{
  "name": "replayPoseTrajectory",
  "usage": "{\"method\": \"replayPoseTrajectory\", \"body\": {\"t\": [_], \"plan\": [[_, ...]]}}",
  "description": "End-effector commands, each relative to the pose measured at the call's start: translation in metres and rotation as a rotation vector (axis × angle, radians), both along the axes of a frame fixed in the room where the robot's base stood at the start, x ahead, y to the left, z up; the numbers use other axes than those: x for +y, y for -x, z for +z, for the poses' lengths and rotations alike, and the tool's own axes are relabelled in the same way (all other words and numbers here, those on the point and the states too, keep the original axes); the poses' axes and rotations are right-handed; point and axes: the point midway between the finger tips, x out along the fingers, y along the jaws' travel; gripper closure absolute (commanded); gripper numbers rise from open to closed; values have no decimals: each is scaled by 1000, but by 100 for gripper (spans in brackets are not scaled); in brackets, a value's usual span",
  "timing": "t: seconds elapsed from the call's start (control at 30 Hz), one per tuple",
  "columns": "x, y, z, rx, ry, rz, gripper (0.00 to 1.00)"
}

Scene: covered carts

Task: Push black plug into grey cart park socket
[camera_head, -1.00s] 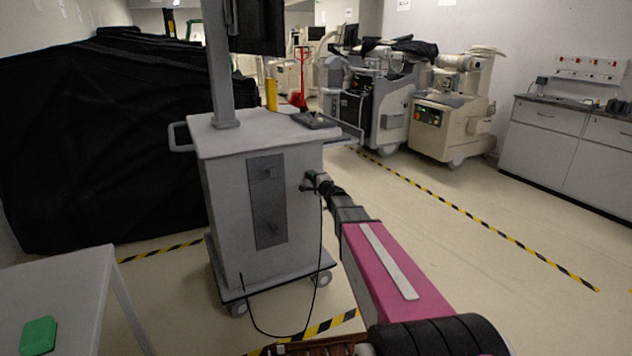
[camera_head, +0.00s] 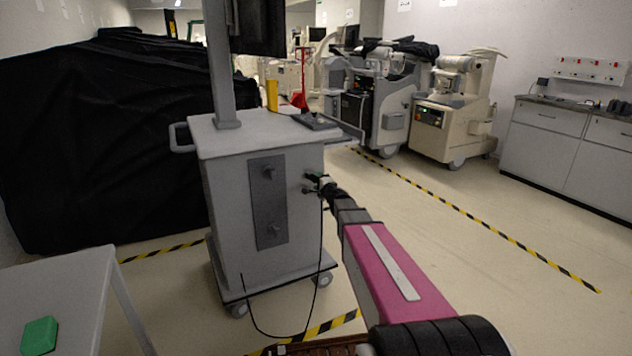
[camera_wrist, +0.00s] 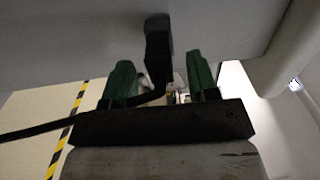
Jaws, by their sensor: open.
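The grey cart (camera_head: 226,190) stands in the middle of the head view, with a darker panel on its front. My gripper (camera_head: 318,184) is at the right part of that front face. In the wrist view my gripper (camera_wrist: 160,82) is open, with a green finger on each side. The black plug (camera_wrist: 158,48) stands upright against the grey cart face (camera_wrist: 90,45), ahead of and between the fingers, with gaps on both sides. The park socket is hidden behind the plug, so its seating depth cannot be told. A black cable (camera_wrist: 50,128) runs left from the plug.
The cable (camera_head: 321,250) hangs in a loop to the floor beside the cart. A grey table (camera_head: 75,290) with a green block (camera_head: 39,336) is at lower left. A black-covered cart (camera_head: 100,140) stands behind at left.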

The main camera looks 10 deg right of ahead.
Motion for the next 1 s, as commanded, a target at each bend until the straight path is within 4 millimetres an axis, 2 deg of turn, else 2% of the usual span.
{"method": "replayPoseTrajectory", "body": {"t": [0.03,0.2,0.4,0.53,0.87,1.0], "plan": [[-3,12,1,0,0,-1,46],[-12,43,1,1,0,-1,46],[-23,73,1,0,0,-1,46],[-25,81,0,0,0,0,46],[-25,81,0,0,2,1,46],[-17,87,-2,2,35,36,46]]}}
